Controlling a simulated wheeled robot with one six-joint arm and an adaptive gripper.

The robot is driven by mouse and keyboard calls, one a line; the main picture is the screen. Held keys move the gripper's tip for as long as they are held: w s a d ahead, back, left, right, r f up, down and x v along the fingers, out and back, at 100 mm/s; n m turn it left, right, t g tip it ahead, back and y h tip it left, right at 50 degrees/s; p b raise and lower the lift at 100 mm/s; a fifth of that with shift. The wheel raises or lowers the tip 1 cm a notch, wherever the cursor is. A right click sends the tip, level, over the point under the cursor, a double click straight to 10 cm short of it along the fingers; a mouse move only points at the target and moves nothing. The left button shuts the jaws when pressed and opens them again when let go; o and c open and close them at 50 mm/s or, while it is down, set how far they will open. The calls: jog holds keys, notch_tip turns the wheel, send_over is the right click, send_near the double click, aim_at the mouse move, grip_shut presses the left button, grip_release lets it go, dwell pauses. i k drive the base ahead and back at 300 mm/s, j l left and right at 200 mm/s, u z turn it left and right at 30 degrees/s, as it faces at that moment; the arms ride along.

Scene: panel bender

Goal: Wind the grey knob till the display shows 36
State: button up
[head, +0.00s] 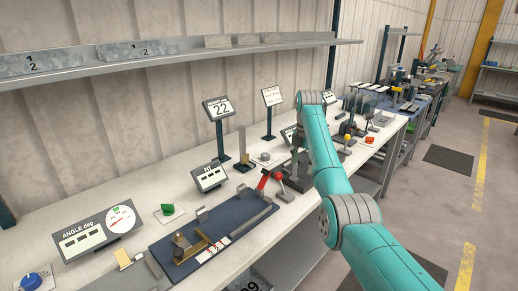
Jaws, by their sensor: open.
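The grey knob (264,157) is a low round piece on the white bench, behind the middle of the work area. A display (220,108) on a dark post to its left reads 22. My gripper (294,178) is a dark shape low over the bench, to the right of and nearer than the grey knob. It is open and appears apart from the knob. Its fingertips are small and hard to make out against the dark parts around them.
A red-handled clamp (263,181) stands close to my gripper's left. A blue fixture plate (215,232), a FIT display (209,176), a green knob (168,209) and a blue knob (36,281) lie leftward. A shelf (180,58) overhangs the back. The floor aisle at right is clear.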

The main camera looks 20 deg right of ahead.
aim_at(264, 156)
jog(key=i, duration=1)
